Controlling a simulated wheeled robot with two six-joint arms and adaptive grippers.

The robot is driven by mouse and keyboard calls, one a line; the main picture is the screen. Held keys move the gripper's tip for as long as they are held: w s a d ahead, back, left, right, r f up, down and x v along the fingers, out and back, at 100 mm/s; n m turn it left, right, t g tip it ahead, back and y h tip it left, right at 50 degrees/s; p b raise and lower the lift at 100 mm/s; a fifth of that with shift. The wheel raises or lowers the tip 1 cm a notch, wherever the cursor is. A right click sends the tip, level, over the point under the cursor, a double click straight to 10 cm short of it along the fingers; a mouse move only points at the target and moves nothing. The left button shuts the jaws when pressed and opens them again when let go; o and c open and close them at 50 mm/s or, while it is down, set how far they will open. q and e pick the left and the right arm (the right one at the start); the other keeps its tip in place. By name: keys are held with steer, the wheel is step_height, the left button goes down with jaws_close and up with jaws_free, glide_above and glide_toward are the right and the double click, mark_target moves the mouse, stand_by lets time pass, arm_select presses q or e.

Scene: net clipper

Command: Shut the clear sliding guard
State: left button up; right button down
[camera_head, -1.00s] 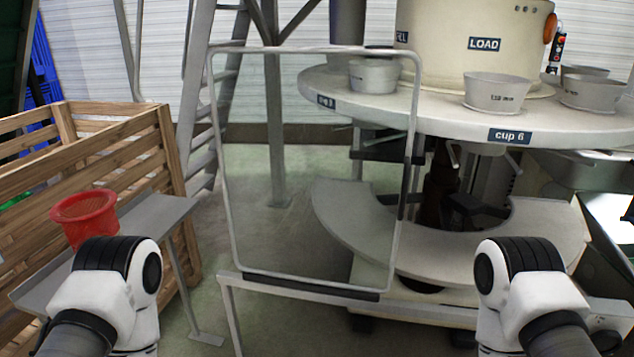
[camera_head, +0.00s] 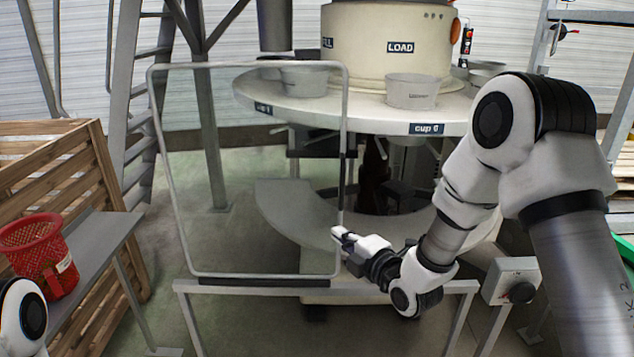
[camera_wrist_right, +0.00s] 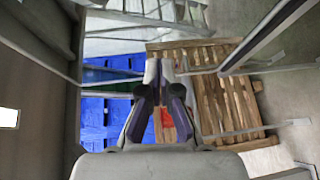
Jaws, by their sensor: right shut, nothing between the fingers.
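The clear guard (camera_head: 250,190) is an upright see-through panel in a grey frame. It stands over the left part of a low rail (camera_head: 410,288), in front of the round table's left side. The rail's right part has no panel above it. My right gripper (camera_head: 338,236) is shut and empty, its tips at the lower right edge of the guard's frame; I cannot tell whether they touch. The right wrist view shows the shut fingers (camera_wrist_right: 166,75) up close. Only a bit of my left arm shows at the lower left; its gripper is out of view.
The round table (camera_head: 300,108) carries several metal cups and a cream drum (camera_head: 388,50). A grey control box with a black knob (camera_head: 521,292) is at the right. A red basket (camera_head: 40,250) sits on a grey shelf (camera_head: 105,240) by a wooden crate (camera_head: 50,160).

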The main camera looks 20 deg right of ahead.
mark_target(338, 183)
step_height(338, 183, up, 7)
steer(key=d+t, duration=0.1)
steer(key=w+p, duration=0.1)
steer(key=w, duration=0.2)
steer(key=w+d+p, duration=0.1)
steer(key=w+p, duration=0.1)
steer(key=w, duration=0.2)
steer(key=w+d+p, duration=0.1)
steer(key=w, duration=0.2)
steer(key=shift+w+f, duration=0.1)
steer(key=shift+w, duration=0.1)
steer(key=shift+a, duration=0.1)
